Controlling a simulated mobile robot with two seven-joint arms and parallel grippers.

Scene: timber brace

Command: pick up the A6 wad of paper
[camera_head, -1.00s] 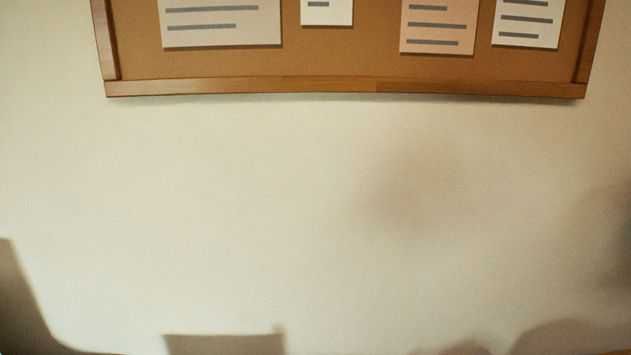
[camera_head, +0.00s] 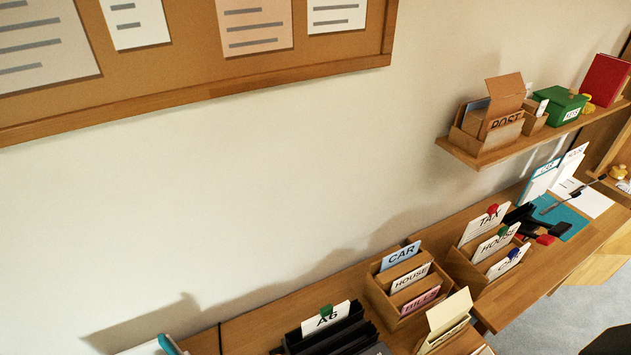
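A white card marked A6 (camera_head: 325,318), with a green tab or clip on its top edge, stands tilted in a black holder (camera_head: 330,335) on the desk, at the bottom of the head view. The holder's lower part is cut off by the frame edge. I cannot tell how thick the A6 paper is. Neither of my grippers can be made out in the head view.
Wooden sorters marked CAR, HOUSE and BILLS (camera_head: 404,282) and TAX (camera_head: 486,238) stand to the right. A cream paper holder (camera_head: 448,318) is nearby. A wall shelf (camera_head: 480,158) carries a POST box (camera_head: 500,122) and green box (camera_head: 560,106). A pinboard (camera_head: 200,92) hangs above.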

